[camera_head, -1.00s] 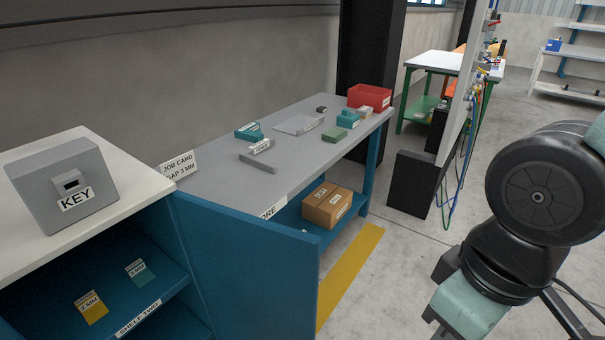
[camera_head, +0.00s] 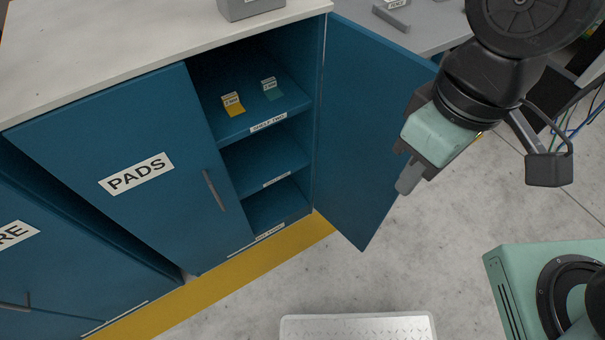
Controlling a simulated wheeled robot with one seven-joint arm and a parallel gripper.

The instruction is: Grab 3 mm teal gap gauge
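A small teal gauge (camera_head: 272,92) with a white label tab lies on the upper shelf (camera_head: 292,104) inside the open blue cabinet. A yellow gauge (camera_head: 233,109) with a similar tab lies to its left on the same shelf. The size print on both tabs is too small to read surely now. My gripper (camera_head: 407,172) hangs outside the cabinet, right of the open door, well apart from both gauges. Its grey fingers point down and left and are partly hidden by the wrist, so their opening does not show.
The open blue door (camera_head: 365,130) stands between my gripper and the shelves. The closed PADS door (camera_head: 120,165) covers the cabinet's left part. A white worktop (camera_head: 130,45) lies above. Grey floor (camera_head: 330,270) is clear in front, beyond a yellow strip (camera_head: 215,298).

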